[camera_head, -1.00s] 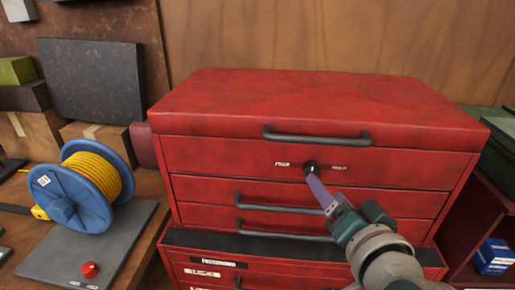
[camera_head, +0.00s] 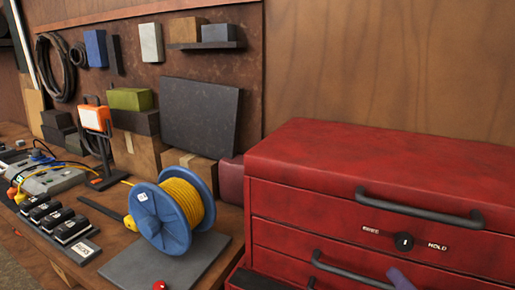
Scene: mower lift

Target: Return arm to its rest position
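The red tool chest (camera_head: 385,165) stands at the right, its lid shut. My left gripper is not in view.
A blue reel with yellow cord (camera_head: 172,218) stands on a grey plate (camera_head: 207,262) left of the chest. Several black chargers or boxes (camera_head: 70,228), a grey power unit (camera_head: 50,181) and an orange lamp (camera_head: 95,118) are further left on the wooden bench.

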